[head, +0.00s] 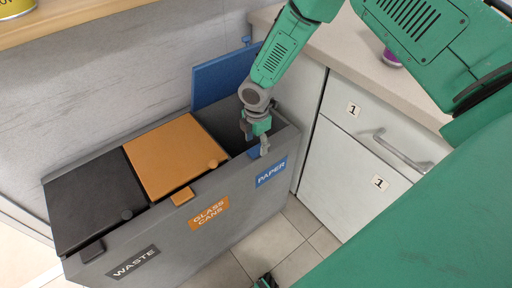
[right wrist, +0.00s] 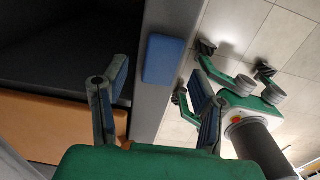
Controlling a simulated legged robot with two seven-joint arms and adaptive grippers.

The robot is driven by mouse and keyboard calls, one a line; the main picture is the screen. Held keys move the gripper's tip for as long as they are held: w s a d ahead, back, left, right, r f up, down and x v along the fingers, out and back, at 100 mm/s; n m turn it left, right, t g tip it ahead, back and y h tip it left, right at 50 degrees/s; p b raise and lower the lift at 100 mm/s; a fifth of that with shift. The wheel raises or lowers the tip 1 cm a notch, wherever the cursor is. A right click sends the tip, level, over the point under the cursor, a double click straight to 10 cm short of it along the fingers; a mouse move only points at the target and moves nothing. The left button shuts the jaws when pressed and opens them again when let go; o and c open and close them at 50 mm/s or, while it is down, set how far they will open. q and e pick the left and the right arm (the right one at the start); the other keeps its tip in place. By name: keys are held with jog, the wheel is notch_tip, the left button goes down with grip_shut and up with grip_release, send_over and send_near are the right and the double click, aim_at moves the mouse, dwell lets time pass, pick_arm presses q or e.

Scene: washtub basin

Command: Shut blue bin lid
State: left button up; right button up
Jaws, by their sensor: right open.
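The blue lid (head: 222,76) stands raised, leaning back against the wall behind the open paper compartment at the right end of the grey bin (head: 225,215). A blue tab (right wrist: 164,59) sits at the bin's front rim, above the PAPER label (head: 271,172). My right gripper (head: 257,146) is open and empty at the front part of the paper opening, close to the rim and tab. Its two spread fingers show in the right wrist view (right wrist: 155,108).
The orange lid (head: 172,155) and black lid (head: 88,200) lie closed on the bin's other compartments. A white cabinet (head: 355,150) with a handle stands close on the right. A wooden shelf (head: 75,20) runs above. Tiled floor (head: 290,235) lies in front.

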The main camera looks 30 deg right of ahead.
aim_at(256, 149)
notch_tip(256, 149, up, 9)
dwell(0.7)
